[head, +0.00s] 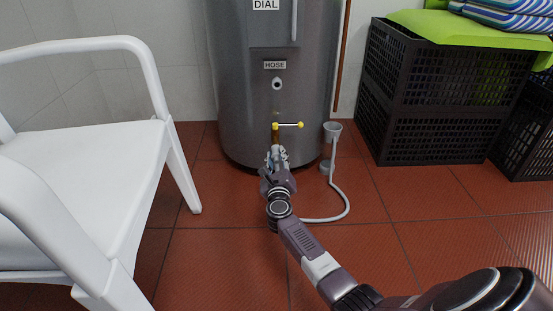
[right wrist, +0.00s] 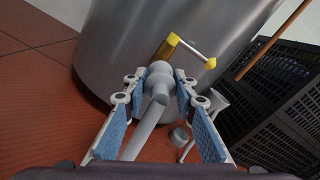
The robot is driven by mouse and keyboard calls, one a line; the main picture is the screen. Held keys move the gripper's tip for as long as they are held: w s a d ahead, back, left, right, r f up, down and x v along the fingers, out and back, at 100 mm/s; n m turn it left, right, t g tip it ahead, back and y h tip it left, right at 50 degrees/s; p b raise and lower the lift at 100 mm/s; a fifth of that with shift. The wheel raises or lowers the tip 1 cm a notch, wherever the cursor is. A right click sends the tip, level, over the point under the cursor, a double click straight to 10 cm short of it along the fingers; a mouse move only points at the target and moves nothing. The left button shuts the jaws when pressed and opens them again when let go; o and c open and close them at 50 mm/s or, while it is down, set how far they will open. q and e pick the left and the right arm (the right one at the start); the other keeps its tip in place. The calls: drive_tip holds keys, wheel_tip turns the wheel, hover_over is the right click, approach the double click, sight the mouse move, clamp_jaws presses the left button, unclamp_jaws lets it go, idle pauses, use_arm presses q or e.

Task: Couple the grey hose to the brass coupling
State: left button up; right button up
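The brass coupling (head: 276,133) sits low on the front of the grey tank, with a yellow-tipped lever (head: 289,125) pointing right. It also shows in the right wrist view (right wrist: 168,46). The grey hose has a thick end piece (right wrist: 160,70), which is right below the coupling; I cannot tell whether they touch. My right gripper (head: 276,158) is just under the coupling. The hose (head: 336,205) runs down behind my arm and curves over the floor. My left gripper is not in view.
The grey tank (head: 225,90) stands by the wall. A white chair (head: 85,170) is at the left. Black crates (head: 425,100) stand at the right. A small grey funnel (head: 332,128) is beside the tank. The tiled floor between chair and crates is mostly clear.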

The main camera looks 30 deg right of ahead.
sight(277, 152)
drive_tip(key=o, duration=0.5)
drive_tip(key=shift+c, duration=0.2)
drive_tip(key=shift+r, duration=0.1)
wheel_tip(277, 152, up, 10)
drive_tip(key=shift+f, duration=0.1)
idle(0.3)
idle(0.3)
